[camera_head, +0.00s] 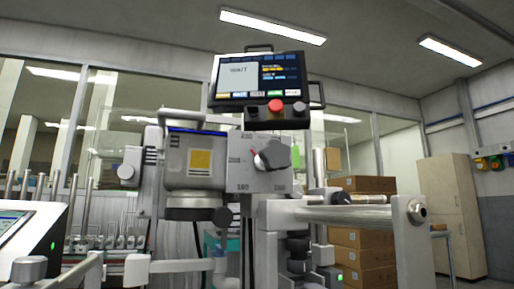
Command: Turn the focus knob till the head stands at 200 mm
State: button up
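The focus knob (270,155) is a dark grey round knob with a lighter bar-shaped grip, on a pale plate (240,175) with small printed numbers around it. A small red mark shows at the knob's upper left; I cannot tell its exact reading. The head (193,162) is a grey block with a yellow square label, left of the plate, with a dark round part beneath it. Its height in mm cannot be read. I cannot make out my gripper anywhere in this view, and nothing is seen touching the knob.
A screen panel (258,76) with a red button (275,105) hangs above the knob. A thick horizontal bar (345,214) runs below right to a pale upright block (409,215). A white device with a display (28,240) stands at left. Cardboard boxes (362,238) are stacked behind.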

aim_at(275, 155)
jog(key=k+j, duration=0.25)
jog(key=k, duration=0.2)
jog(key=k+j+u, duration=0.15)
jog(key=k, duration=0.25)
jog(key=k+j, duration=0.05)
jog(key=j, duration=0.05)
